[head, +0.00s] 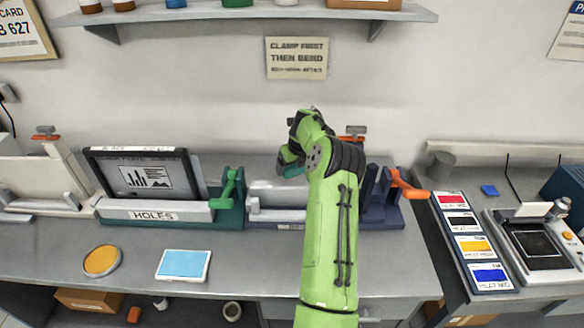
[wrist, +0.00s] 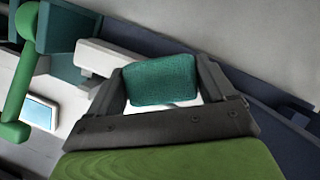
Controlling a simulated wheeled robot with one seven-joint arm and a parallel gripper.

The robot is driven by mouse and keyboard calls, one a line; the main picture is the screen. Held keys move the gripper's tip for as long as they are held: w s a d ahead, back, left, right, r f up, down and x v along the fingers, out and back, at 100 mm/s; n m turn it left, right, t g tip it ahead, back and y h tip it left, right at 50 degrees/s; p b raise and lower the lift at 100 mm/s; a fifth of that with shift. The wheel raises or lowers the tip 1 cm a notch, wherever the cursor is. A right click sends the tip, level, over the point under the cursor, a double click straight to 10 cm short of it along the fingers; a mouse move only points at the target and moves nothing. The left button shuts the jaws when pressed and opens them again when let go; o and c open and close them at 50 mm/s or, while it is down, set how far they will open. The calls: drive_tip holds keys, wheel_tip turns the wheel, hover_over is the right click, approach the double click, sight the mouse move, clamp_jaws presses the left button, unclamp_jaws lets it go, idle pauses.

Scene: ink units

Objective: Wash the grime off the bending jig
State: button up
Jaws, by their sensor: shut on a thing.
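The bending jig, by its place below the bending sign, has a navy base (head: 385,215) and a pale clamp bar (head: 275,195). It stands at the back of the bench, partly hidden by my arm. Its navy part (wrist: 275,115) also shows in the wrist view. My gripper (head: 293,152) is over the jig, shut on a teal sponge (wrist: 160,80). The sponge also shows at the gripper in the head view (head: 293,169). A pale surface shows below it in the wrist view; I cannot tell whether they touch. I can make out no grime.
A teal-based holes jig (head: 150,215) with a green handle (head: 227,187) stands close on the left. An orange handle (head: 408,187) sticks out on the right. A light blue pad (head: 183,264) and an orange disc (head: 101,261) lie on the front of the bench.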

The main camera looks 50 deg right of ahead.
drive_tip(key=shift+r+p, duration=0.75)
drive_tip(key=shift+r, duration=0.8)
drive_tip(key=shift+r+p, duration=1)
drive_tip(key=shift+r, duration=0.6)
drive_tip(key=shift+f, duration=0.15)
drive_tip(key=shift+a, duration=0.1)
